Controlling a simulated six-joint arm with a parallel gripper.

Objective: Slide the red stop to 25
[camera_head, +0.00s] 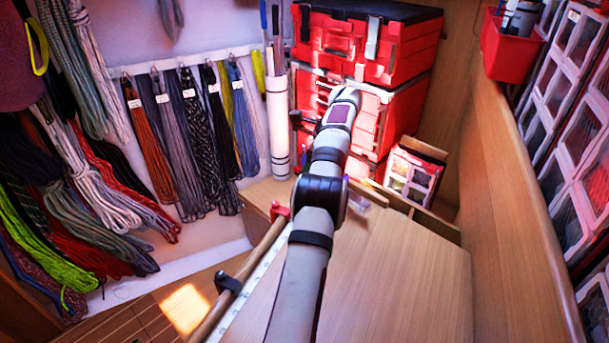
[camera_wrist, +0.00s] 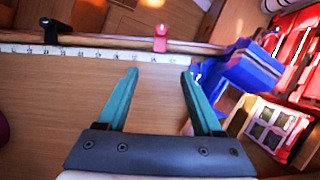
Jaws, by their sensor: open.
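The red stop (camera_wrist: 160,38) sits on a rail (camera_wrist: 110,40) at the top middle of the wrist view, looking pinkish in the light. In the head view the red stop (camera_head: 280,211) is at the far end of the rail (camera_head: 240,278). A white scale (camera_wrist: 100,53) runs along the rail; its numbers are too small to read. A black stop (camera_wrist: 52,28) is on the rail to the left, also in the head view (camera_head: 228,284). My gripper (camera_wrist: 160,75) is open and empty, its teal fingers pointing toward the red stop, apart from it. My arm hides the gripper in the head view.
A bare wooden bench top (camera_head: 400,285) lies right of the rail. Red toolboxes (camera_head: 365,50) and a small organiser case (camera_head: 412,180) stand behind. A blue object (camera_wrist: 250,70) is right of my fingers. Coiled ropes (camera_head: 190,150) hang on the left wall.

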